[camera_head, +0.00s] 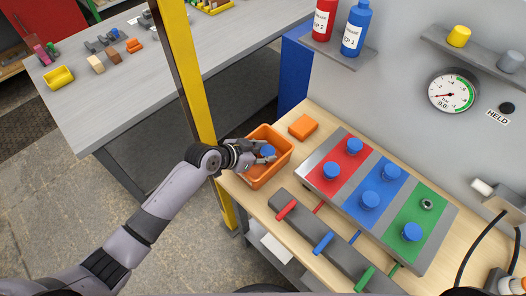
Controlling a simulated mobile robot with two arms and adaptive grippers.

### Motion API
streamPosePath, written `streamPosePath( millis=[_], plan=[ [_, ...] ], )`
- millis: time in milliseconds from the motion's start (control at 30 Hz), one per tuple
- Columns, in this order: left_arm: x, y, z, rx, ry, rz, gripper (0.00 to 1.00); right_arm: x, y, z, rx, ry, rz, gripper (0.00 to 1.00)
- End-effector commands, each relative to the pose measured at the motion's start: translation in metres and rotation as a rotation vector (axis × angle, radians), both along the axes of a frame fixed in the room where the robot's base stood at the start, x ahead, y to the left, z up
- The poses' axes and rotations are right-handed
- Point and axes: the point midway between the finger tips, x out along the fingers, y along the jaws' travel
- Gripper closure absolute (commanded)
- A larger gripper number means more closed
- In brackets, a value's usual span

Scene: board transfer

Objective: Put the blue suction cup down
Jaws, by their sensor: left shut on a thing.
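My left gripper (268,157) is shut on a blue suction cup (268,150). It holds the cup at the orange bin (285,163), inside the outline of its rim. The fingers hide part of the cup, and I cannot tell whether the cup touches the bin's floor. My right gripper is not in view.
A board with red, blue and green fields (352,158) bears several blue cups; the green field has a bare grey fitting (427,204). An orange block (303,127) lies beside the bin. Coloured levers (323,242) stand in front. A yellow post (190,75) rises left of the bin.

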Motion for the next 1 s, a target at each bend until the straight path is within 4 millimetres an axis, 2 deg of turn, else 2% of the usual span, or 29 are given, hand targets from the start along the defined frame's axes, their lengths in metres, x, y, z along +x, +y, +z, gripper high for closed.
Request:
streamPosePath(
  millis=[200,233,333,700,800,1000],
  plan=[
    [0.000,0.000,-0.005,0.000,0.000,0.000,0.98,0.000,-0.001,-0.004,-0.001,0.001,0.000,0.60],
    [0.000,0.000,-0.004,0.000,0.000,0.000,0.65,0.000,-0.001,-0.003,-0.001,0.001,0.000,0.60],
    [0.000,0.000,-0.003,0.000,0.000,0.000,0.58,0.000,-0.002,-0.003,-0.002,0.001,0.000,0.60],
    [0.000,0.000,0.003,0.000,0.000,0.000,0.57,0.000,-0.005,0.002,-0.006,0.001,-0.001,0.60],
    [-0.005,0.008,0.006,0.002,0.001,0.001,0.57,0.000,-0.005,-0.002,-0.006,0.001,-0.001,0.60],
    [-0.023,0.032,0.029,0.003,-0.002,0.000,0.57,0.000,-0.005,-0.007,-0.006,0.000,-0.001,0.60]
  ],
)
